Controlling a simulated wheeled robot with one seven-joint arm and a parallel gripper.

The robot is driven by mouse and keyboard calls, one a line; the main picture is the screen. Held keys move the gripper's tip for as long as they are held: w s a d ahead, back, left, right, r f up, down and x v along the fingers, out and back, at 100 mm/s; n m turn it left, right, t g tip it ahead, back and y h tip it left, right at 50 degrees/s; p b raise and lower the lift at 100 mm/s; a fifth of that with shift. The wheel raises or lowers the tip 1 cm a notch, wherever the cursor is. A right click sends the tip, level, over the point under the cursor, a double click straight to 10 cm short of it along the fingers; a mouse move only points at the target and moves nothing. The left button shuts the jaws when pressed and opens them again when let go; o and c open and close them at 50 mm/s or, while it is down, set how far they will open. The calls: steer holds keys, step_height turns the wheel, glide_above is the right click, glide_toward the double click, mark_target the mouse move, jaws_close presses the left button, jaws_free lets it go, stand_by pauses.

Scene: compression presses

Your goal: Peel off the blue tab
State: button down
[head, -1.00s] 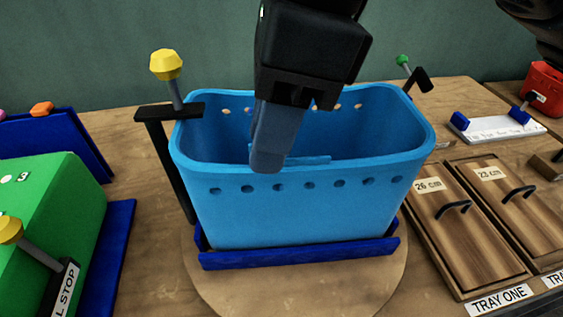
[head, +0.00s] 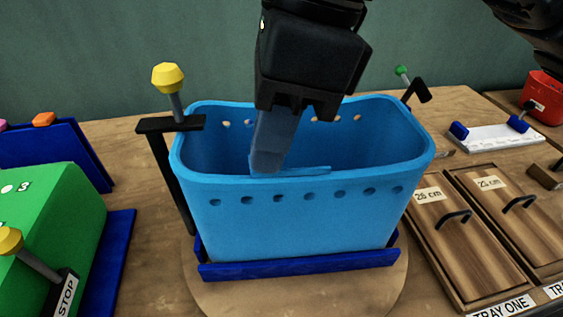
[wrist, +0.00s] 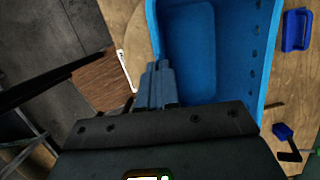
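A blue bin (head: 300,225) stands upright on a round wooden board, with a row of holes below its rim. A thin light-blue strip (head: 300,170), which looks like the blue tab, lies along the inner side of the near rim. My gripper (head: 267,162) points down at the near rim, at the strip's left end, and hides part of it. In the wrist view, my gripper's fingers (wrist: 158,68) sit close together beside the bin wall (wrist: 245,70). I cannot tell whether the tab is between them.
A yellow-knobbed lever (head: 168,78) stands left of the bin and a green-knobbed lever (head: 403,74) behind its right corner. A green box (head: 55,220) is at the left. Wooden lids with handles (head: 465,245) lie at the right. A red box (head: 545,98) is at the far right.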

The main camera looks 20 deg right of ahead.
steer(key=shift+r, duration=0.35)
steer(key=shift+a+p+v, duration=0.2)
steer(key=shift+p+v, duration=0.15)
steer(key=shift+v, duration=0.5)
steer(key=shift+a+p+v, duration=0.15)
steer(key=shift+p+v, duration=0.2)
steer(key=shift+v, duration=0.45)
steer(key=shift+a+p+v, duration=0.2)
steer(key=shift+p+v, duration=0.15)
steer(key=shift+v, duration=0.5)
